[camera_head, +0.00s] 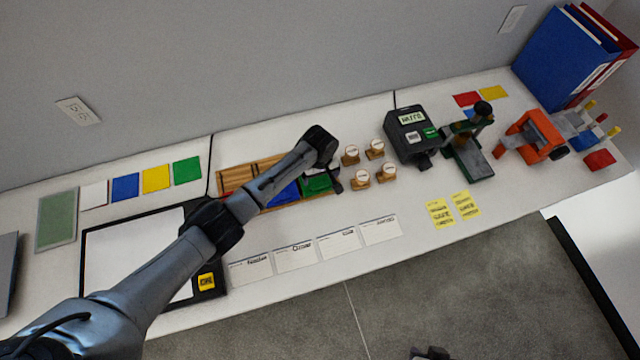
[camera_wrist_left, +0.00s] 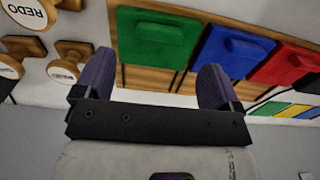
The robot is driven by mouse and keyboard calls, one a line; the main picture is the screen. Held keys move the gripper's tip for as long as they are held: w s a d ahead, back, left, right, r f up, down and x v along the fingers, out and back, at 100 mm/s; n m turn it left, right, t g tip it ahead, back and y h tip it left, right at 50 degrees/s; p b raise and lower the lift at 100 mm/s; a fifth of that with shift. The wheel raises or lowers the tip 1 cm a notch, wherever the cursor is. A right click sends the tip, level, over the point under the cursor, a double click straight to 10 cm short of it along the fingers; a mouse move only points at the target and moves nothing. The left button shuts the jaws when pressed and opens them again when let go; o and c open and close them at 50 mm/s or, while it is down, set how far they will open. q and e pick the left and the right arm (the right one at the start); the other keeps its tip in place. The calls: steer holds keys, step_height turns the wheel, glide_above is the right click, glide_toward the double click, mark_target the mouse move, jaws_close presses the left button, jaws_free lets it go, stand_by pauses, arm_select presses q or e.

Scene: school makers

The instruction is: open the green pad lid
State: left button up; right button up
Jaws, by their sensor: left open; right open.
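The green pad lid (camera_head: 318,184) is on the right end of a wooden tray, partly hidden by my left arm in the head view. In the left wrist view the green pad lid (camera_wrist_left: 155,38) is shut, with a raised block on top. My left gripper (camera_head: 332,176) is open over the green pad. Its two fingers (camera_wrist_left: 157,68) are apart, one toward each side of the green lid, with nothing held between them. I cannot tell whether they touch it. A dark tip at the bottom edge of the head view appears to be my right gripper (camera_head: 430,353), away from the table.
The blue pad (camera_wrist_left: 233,50) is beside the green one, then a red pad (camera_wrist_left: 290,62). Wooden stamps (camera_head: 360,180) stand close on the green pad's other side. White cards (camera_head: 295,257) lie in front; a black stamping device (camera_head: 411,135) stands further right.

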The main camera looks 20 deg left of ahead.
mark_target(320, 184)
arm_select(q)
step_height(320, 184, down, 7)
steer(key=shift+r+b, duration=0.2)
steer(key=shift+b, duration=0.6)
arm_select(e)
steer(key=shift+a+f, duration=0.1)
steer(key=shift+f, duration=0.8)
